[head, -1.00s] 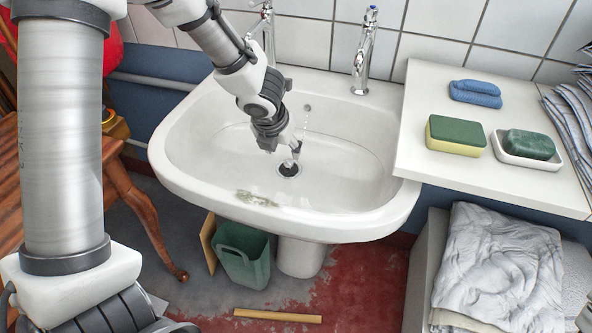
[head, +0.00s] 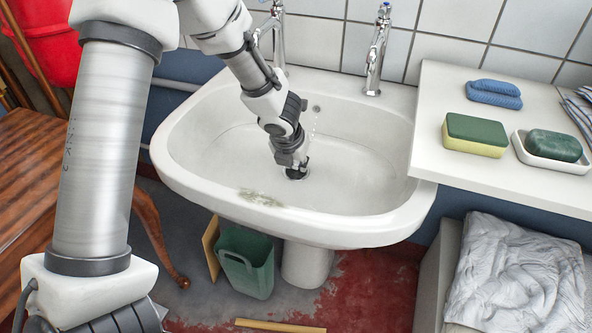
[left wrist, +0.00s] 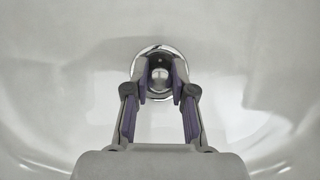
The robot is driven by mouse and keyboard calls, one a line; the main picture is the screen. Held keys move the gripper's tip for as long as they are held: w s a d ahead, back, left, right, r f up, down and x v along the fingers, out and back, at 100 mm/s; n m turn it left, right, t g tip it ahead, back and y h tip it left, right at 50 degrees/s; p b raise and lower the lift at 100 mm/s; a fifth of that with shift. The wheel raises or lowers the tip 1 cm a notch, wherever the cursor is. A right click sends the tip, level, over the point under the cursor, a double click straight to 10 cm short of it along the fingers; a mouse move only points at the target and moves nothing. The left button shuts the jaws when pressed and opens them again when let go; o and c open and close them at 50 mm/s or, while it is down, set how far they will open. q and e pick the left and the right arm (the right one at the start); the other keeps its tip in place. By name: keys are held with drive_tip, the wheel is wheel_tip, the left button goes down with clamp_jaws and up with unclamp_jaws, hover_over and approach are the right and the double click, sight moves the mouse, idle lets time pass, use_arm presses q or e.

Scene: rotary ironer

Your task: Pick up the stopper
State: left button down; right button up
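The stopper (left wrist: 160,74) shows in the left wrist view as a small shiny piece between my fingertips, at the chrome drain ring (left wrist: 158,52). My left gripper (left wrist: 160,86) points down at it with its fingers apart, one on each side. I see a gap at the fingers and no clear contact. In the head view my left gripper (head: 295,172) is low in the white sink (head: 235,165), right at the drain, and hides the stopper and most of the drain. My right gripper is not in view.
Two chrome taps (head: 377,50) (head: 277,35) stand at the sink's back edge. The counter (head: 440,95) at right holds a sponge (head: 475,134), a soap dish (head: 548,160) and a blue cloth (head: 494,93). A green bin (head: 245,265) stands below. The basin around my gripper is free.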

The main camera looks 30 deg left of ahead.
use_arm(q)
wheel_tip(320, 180, up, 11)
drive_tip(key=p, duration=0.9)
wheel_tip(320, 180, up, 8)
drive_tip(key=p, duration=0.8)
hover_over(296, 163)
drive_tip(key=shift+r, duration=0.1)
